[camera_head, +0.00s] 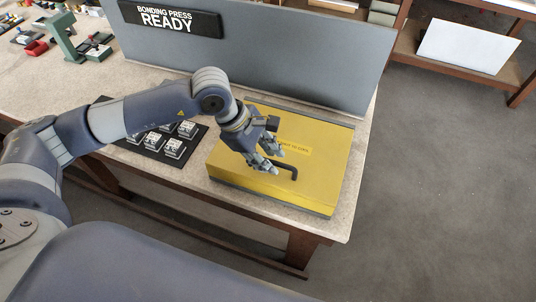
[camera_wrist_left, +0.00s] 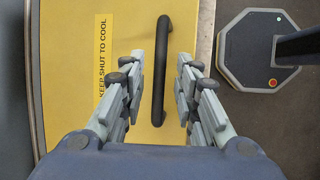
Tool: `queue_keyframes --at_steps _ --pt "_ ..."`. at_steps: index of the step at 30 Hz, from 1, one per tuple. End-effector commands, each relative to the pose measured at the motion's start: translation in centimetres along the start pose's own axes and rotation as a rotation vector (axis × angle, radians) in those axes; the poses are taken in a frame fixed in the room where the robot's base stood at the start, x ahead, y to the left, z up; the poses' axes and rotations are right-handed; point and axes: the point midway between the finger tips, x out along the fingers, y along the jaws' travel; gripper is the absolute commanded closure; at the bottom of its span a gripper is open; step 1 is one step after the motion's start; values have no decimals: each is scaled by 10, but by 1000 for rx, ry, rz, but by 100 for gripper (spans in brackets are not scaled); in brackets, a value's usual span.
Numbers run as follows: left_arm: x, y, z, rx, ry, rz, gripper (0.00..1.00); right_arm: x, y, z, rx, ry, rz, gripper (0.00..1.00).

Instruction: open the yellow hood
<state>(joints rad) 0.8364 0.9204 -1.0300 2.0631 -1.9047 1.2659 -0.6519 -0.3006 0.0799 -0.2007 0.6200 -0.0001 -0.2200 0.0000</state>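The yellow hood (camera_head: 318,165) lies shut on the right part of the bench, with a black bar handle (camera_head: 291,170) on its top. In the left wrist view the hood (camera_wrist_left: 75,60) fills the left side, and its handle (camera_wrist_left: 161,75) stands between my gripper's fingers. My left gripper (camera_head: 274,160) is over the hood, beside the handle. In the left wrist view the left gripper (camera_wrist_left: 158,95) is open, with a gap between each finger and the handle. A "KEEP SHUT TO COOL" label (camera_wrist_left: 103,60) is on the hood. My right gripper is not in view.
A grey panel marked "BONDING PRESS READY" (camera_head: 300,50) stands behind the hood. A black tray (camera_head: 155,152) with several small parts lies left of the hood. The bench's right edge (camera_head: 358,190) is close to the hood. Floor beyond is open.

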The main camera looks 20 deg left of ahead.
Motion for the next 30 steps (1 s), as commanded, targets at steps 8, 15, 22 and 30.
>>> queue_keyframes --at_steps 8,15,22,30 --pt "0 0 0 0 0 0 100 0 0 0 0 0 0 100" --pt "-7 6 2 -12 2 -20 100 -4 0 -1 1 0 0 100" --pt "-29 22 12 -49 2 -104 100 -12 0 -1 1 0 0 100" --pt "-61 54 25 -52 1 -113 100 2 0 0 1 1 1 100"
